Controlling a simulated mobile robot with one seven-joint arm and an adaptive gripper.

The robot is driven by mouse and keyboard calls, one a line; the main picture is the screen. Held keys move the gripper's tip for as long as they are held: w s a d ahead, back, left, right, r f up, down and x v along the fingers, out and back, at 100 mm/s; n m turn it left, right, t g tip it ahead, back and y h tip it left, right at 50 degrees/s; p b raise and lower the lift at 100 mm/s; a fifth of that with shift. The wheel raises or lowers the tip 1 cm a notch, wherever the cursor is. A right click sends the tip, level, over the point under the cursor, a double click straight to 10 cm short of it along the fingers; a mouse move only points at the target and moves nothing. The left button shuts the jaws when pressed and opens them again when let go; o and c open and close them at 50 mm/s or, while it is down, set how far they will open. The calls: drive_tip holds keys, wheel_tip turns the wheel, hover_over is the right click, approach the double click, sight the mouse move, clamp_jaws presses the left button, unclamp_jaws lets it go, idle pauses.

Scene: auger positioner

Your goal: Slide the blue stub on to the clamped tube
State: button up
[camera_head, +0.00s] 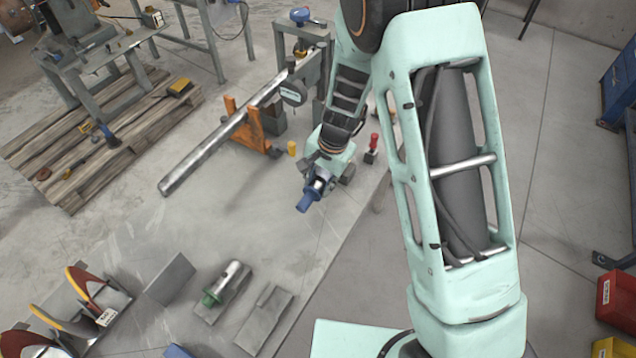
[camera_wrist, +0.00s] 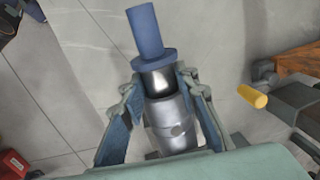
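The blue stub (camera_head: 307,200) is in my gripper (camera_head: 320,183), held above the grey table with its narrow blue end pointing down and left. In the wrist view the blue stub (camera_wrist: 147,36) has a blue flange and a shiny metal body, and the fingers of my gripper (camera_wrist: 163,85) close on both sides of that body. The long metal tube (camera_head: 215,144) lies to the left of my gripper, resting in an orange support. Its free end points down and left. The stub and the tube are well apart. The tube's clamped far end is partly hidden by fittings.
The orange support (camera_head: 250,130) stands near a small yellow peg (camera_head: 292,148). A red-topped piece (camera_head: 372,145) stands right of my gripper. A metal piece with a green end (camera_head: 228,285) lies in a grey block at the front. The table (camera_head: 250,215) is clear between.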

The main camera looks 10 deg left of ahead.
drive_tip(key=o, duration=0.4)
drive_tip(key=shift+w+d, duration=0.1)
drive_tip(key=shift+w, duration=0.15)
drive_tip(key=shift+o, duration=0.2)
drive_tip(key=shift+d, duration=0.1)
drive_tip(key=shift+r, duration=0.5)
wheel_tip(320, 180, up, 11)
drive_tip(key=s+d, duration=0.1)
drive_tip(key=shift+s+d, duration=0.25)
drive_tip(key=shift+d, duration=0.1)
drive_tip(key=shift+f, duration=0.1)
drive_tip(key=shift+c, duration=0.4)
